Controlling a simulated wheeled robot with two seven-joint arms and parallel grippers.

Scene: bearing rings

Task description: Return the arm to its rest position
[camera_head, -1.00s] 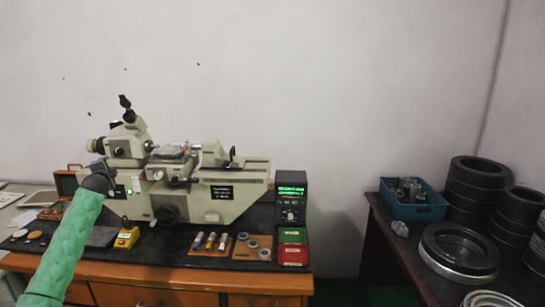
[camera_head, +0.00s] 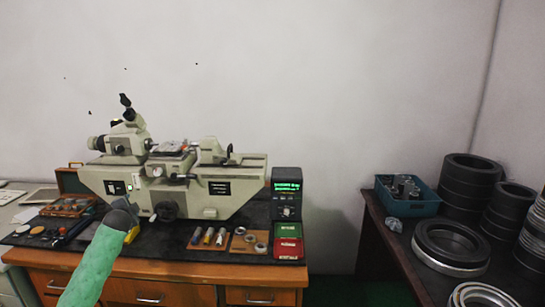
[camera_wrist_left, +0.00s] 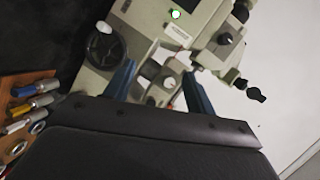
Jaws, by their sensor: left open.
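My left arm (camera_head: 92,265), in a green sleeve, reaches up from the bottom left in the head view, in front of the bench. Its dark end covers part of the bench top and the yellow block there. In the left wrist view my left gripper (camera_wrist_left: 157,88) shows two blue fingers, spread apart with nothing held between them. Beyond them is the pale measuring machine (camera_wrist_left: 170,75), which also stands on the bench in the head view (camera_head: 235,190). I cannot tell the distance from fingers to machine. My right gripper is not in view.
Wooden blocks with rings (camera_head: 249,246) and cylinders (camera_head: 208,238), plus green and red trays (camera_head: 288,249), sit along the bench front. A display box (camera_head: 286,193) stands beside the machine. A side table at right holds a blue bin (camera_head: 408,208) and several large black rings (camera_head: 451,244).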

